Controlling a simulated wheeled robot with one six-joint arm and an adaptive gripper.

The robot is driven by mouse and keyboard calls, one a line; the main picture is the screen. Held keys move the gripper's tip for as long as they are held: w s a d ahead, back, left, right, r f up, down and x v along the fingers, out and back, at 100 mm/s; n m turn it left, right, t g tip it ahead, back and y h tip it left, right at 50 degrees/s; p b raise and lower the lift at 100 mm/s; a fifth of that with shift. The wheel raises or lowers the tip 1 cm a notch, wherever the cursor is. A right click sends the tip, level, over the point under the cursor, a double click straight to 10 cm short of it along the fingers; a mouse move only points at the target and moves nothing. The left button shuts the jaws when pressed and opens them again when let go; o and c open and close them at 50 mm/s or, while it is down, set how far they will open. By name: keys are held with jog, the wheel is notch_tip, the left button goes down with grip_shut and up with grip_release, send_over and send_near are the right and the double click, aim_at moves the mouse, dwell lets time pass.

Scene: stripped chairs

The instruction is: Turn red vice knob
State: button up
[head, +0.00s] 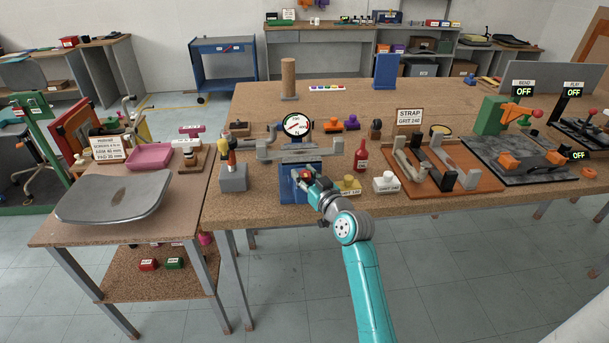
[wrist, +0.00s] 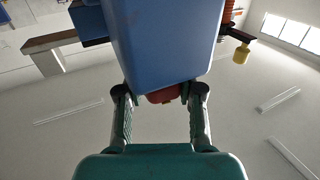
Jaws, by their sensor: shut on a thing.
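The blue vice (head: 286,188) stands at the front edge of the large cork-topped table, with grey jaws (head: 299,154) on top. In the wrist view its blue body (wrist: 165,40) fills the upper middle. The red knob (wrist: 163,96) shows just below the blue body, partly hidden by it. My gripper (wrist: 160,92) has one finger on each side of the red knob and is shut on it. In the head view my gripper (head: 306,180) is at the front of the vice, and the knob is mostly hidden there.
A round dial (head: 297,125) stands behind the vice. A grey block with an orange-and-yellow tool (head: 232,178) is to the left. A yellow knob piece (head: 348,185), a white pot (head: 386,183) and a red bottle (head: 361,156) are to the right. The floor in front is clear.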

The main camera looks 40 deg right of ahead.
jog(key=shift+m+g+h, duration=0.6)
jog(key=shift+m+h, duration=0.45)
jog(key=shift+h, duration=0.45)
jog(key=shift+m+g+h, duration=0.6)
jog(key=shift+m+h, duration=0.45)
jog(key=shift+h, duration=0.45)
jog(key=shift+m+g+h, duration=1.8)
jog(key=shift+h, duration=0.4)
jog(key=m+g+h, duration=0.3)
jog(key=m+g, duration=0.1)
jog(key=g, duration=0.1)
jog(key=shift+s+f+m+g+h, duration=0.1)
jog(key=shift+m+g+h, duration=0.5)
jog(key=shift+m+g, duration=1.1)
jog(key=shift+s+d+f+g, duration=0.1)
jog(key=shift+g, duration=0.8)
jog(key=o, duration=1.2)
jog(key=shift+c, duration=0.2)
